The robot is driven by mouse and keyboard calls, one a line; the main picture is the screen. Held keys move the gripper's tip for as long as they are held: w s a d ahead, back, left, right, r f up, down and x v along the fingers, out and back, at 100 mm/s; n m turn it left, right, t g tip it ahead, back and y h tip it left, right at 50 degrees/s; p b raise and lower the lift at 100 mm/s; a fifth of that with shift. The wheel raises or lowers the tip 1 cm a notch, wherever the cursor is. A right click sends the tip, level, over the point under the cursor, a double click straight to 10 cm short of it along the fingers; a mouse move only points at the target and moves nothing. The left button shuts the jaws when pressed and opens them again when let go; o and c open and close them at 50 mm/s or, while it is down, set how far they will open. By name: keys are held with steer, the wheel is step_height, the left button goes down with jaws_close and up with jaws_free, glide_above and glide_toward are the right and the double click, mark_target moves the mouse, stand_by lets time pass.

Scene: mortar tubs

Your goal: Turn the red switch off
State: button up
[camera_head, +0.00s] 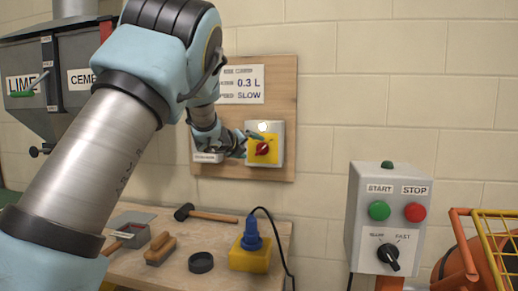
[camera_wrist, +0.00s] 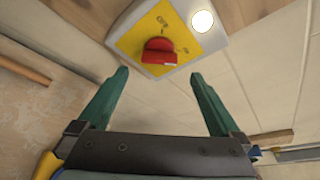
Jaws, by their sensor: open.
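The red switch (camera_head: 262,148) is a rotary knob on a yellow plate (camera_head: 254,156) on a light box mounted on the wooden wall board. In the wrist view the red knob (camera_wrist: 159,51) is ahead of my gripper, on the yellow plate (camera_wrist: 189,42) with partly legible markings. A round white lamp (camera_wrist: 203,21) on the same box looks lit. My gripper (camera_wrist: 161,85) is open, with its two green fingers apart and nothing between them. The knob lies beyond the fingertips, near the middle of the gap. In the head view my gripper (camera_head: 246,139) is just left of the knob.
A control box (camera_head: 383,215) with green START and red STOP buttons and a black dial stands at right. A bench (camera_head: 194,220) below holds a mallet (camera_head: 207,215), a brush (camera_head: 161,248) and a blue plug in a yellow block (camera_head: 249,258). Grey hoppers hang at left.

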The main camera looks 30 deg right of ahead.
mark_target(259, 150)
steer(key=p+x, duration=0.2)
steer(key=x, duration=0.3)
steer(key=shift+w+d, duration=0.1)
steer(key=shift+d, duration=0.15)
steer(key=shift+w+d+f, duration=0.25)
steer(key=shift+w+d, duration=0.15)
steer(key=shift+d, duration=0.15)
steer(key=c, duration=1.2)
steer(key=shift+c, duration=0.2)
